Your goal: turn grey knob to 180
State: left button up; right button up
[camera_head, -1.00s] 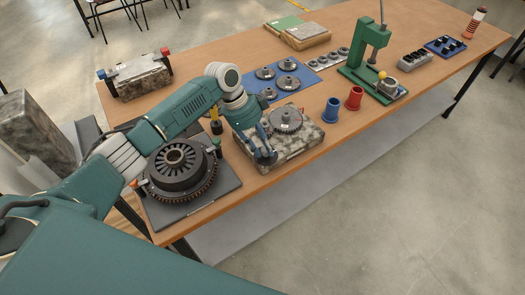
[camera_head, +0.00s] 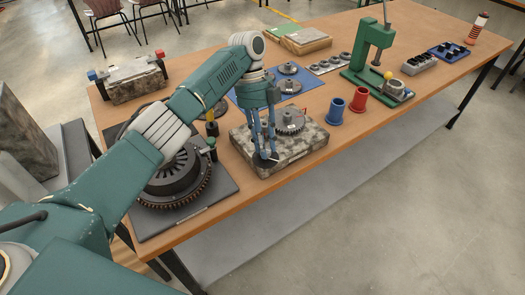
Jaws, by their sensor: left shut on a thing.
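A mottled stone-like block (camera_head: 298,152) sits near the table's front edge. A toothed grey disc (camera_head: 289,128) with a small white mark is on its top. My left gripper (camera_head: 265,157) points down at the block's front left part, left of the disc. It is shut on a small dark grey piece, which appears to be the grey knob and is mostly hidden by the fingertips. The knob's angle and any scale around it are too small to read. My right gripper is not in view.
A large black gear assembly (camera_head: 176,182) on a dark plate stands close on the left. Blue (camera_head: 335,112) and red (camera_head: 358,100) cups stand to the right. Behind are a blue mat with grey discs (camera_head: 288,86) and a green press (camera_head: 372,50).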

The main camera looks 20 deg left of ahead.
aim_at(268, 149)
pick_arm(q)
jog(key=m, duration=0.1)
jog(key=d+m+b, duration=0.1)
jog(key=m, duration=0.1)
jog(key=shift+w+r+g+y, duration=0.1)
jog(key=shift+w+g+y, duration=0.05)
jog(key=shift+g+y, duration=0.2)
jog(key=shift+m+g+y+b, duration=0.25)
jog(key=shift+m+y+b, duration=0.35)
jog(key=shift+m, duration=1.4)
grip_shut()
jog(key=shift+y, duration=0.25)
jog(key=o, duration=1.1)
grip_release()
jog(key=shift+c, duration=0.2)
jog(key=shift+s, duration=0.25)
jog(key=shift+w+a+r, duration=0.1)
jog(key=shift+w+a, duration=0.05)
jog(key=shift+w+r, duration=0.1)
jog(key=shift+r, duration=0.45)
jog(key=shift+s+d+r, duration=0.1)
jog(key=shift+r, duration=2.1)
jog(key=shift+s+d+r, duration=0.1)
jog(key=shift+r, duration=2.05)
